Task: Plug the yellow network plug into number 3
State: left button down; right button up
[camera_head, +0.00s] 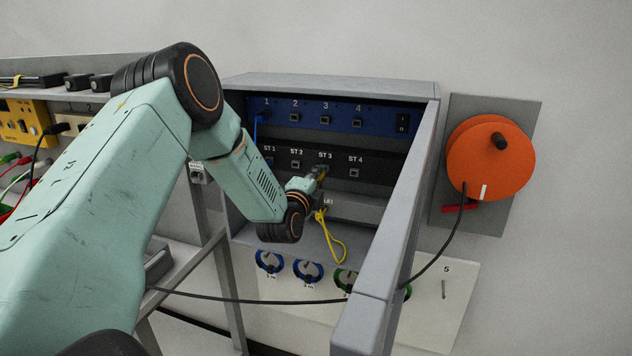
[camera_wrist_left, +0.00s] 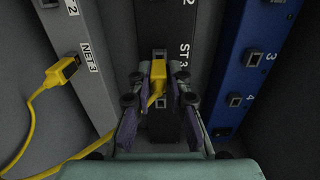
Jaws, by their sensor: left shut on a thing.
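My left gripper (camera_head: 320,172) is at the ST 3 position of the black panel (camera_head: 336,162) in the cabinet. In the left wrist view my left gripper (camera_wrist_left: 158,82) is shut on a yellow plug (camera_wrist_left: 158,72), whose front end is at the black panel beside the ST 3 label. I cannot tell whether it is seated in a port. A yellow cable (camera_head: 334,241) hangs below the gripper. Another yellow plug (camera_wrist_left: 62,70) is by the NET 3 label on the grey panel (camera_wrist_left: 70,35). Port 3 (camera_wrist_left: 251,58) on the blue panel (camera_wrist_left: 228,72) looks empty. My right gripper is out of view.
A blue cable (camera_head: 256,128) hangs from port 1. An orange reel (camera_head: 490,160) is on the wall at right. A black cable (camera_head: 240,299) crosses below the cabinet.

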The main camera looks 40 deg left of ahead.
pick_arm(q)
jog(key=shift+d, duration=0.1)
jog(key=shift+w+r+p, duration=0.1)
jog(key=shift+w+p, duration=0.1)
jog(key=shift+p, duration=0.45)
dwell(1.5)
jog(key=shift+w+a, duration=0.3)
jog(key=shift+w, duration=0.25)
dwell(0.8)
jog(key=c, duration=1.2)
grip_release()
jog(key=shift+s, duration=0.1)
jog(key=v, duration=1.2)
